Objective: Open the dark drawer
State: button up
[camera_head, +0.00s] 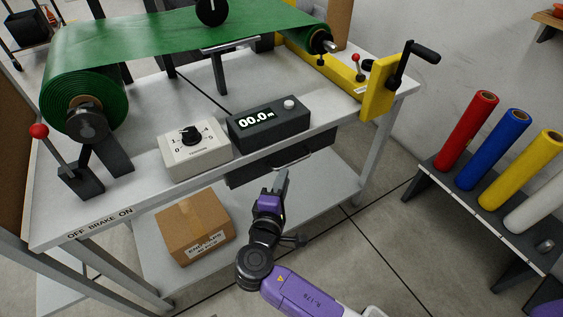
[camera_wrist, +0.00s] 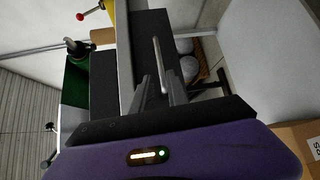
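The dark drawer (camera_head: 250,172) hangs under the front edge of the table, below the black display box. Its face also shows in the wrist view (camera_wrist: 147,28). A light metal bar handle (camera_head: 293,160) is on its front and appears as a long thin bar in the wrist view (camera_wrist: 158,62). My gripper (camera_head: 280,180) is in front of the drawer, close to the handle. In the wrist view its two fingers (camera_wrist: 161,86) are apart, with the handle lying between them in the picture. Contact with the handle cannot be told. My gripper partly hides the drawer front.
The white table (camera_head: 135,190) carries a dial box (camera_head: 196,150), the display box (camera_head: 270,124) and a green roll (camera_head: 85,95). A cardboard box (camera_head: 194,229) sits on the lower shelf, left of my arm. A rack (camera_head: 470,205) with colored rolls stands right. Floor between is clear.

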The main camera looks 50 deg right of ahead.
aim_at(292, 162)
jog(key=x, duration=0.7)
jog(key=shift+s+d+f, duration=0.1)
jog(key=shift+d, duration=0.4)
jog(key=shift+c, duration=0.2)
grip_shut()
dwell(0.9)
